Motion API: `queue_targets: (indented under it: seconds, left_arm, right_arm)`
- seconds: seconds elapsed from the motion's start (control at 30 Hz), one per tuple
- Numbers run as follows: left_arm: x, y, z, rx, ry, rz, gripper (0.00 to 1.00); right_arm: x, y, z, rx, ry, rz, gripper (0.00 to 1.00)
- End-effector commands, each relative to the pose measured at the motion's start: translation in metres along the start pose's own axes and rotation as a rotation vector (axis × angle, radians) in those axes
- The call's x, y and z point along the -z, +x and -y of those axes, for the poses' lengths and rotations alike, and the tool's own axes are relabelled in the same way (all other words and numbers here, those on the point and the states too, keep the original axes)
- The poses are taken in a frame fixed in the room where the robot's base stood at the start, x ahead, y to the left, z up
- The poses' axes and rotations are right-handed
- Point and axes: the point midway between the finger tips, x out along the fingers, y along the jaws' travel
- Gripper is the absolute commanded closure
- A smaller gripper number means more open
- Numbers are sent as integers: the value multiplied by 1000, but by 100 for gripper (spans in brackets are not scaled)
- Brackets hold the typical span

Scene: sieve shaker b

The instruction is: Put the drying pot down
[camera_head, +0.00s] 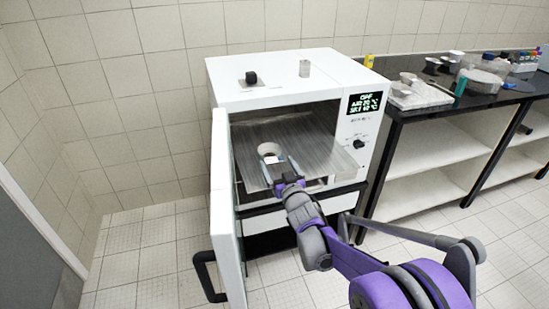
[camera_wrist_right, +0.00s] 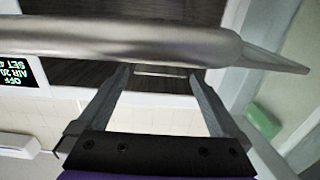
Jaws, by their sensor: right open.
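A small light round pot (camera_head: 268,149), which looks like the drying pot, stands on the grey metal shelf (camera_head: 325,160) inside the open oven (camera_head: 232,97). My right gripper (camera_head: 288,182) is at the shelf's front edge, just in front of the pot. In the right wrist view the two fingers of this gripper (camera_wrist_right: 162,75) stand wide apart with nothing gripped. A blurred grey metal edge (camera_wrist_right: 120,40) crosses that view near the fingertips; I cannot tell clearly what it belongs to. My left gripper is not in view.
The oven door (camera_head: 222,200) stands open on the left, with a black handle (camera_head: 207,275). A clear cup (camera_head: 305,68) and a black knob (camera_head: 251,77) are on top of the oven. A dark bench (camera_head: 400,102) with several vessels stands to the right.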

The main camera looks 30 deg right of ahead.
Motion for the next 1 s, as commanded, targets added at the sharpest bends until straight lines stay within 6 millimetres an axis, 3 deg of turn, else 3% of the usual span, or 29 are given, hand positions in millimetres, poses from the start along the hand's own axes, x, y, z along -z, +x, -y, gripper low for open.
queue_targets:
  seconds: [0.1,0.3,0.77,0.87,1.0]
  left_arm:
    - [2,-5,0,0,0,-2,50]
    - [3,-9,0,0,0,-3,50]
    - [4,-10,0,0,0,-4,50]
    - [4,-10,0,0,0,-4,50]
    - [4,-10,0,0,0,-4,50]
  right_arm:
    - [2,-28,0,-1,-1,-1,0]
    - [1,-62,0,-1,-1,0,0]
    - [-4,-89,8,-21,0,71,0]
    - [-17,-116,22,-47,-4,208,0]
    - [-52,-185,50,-45,-25,497,0]
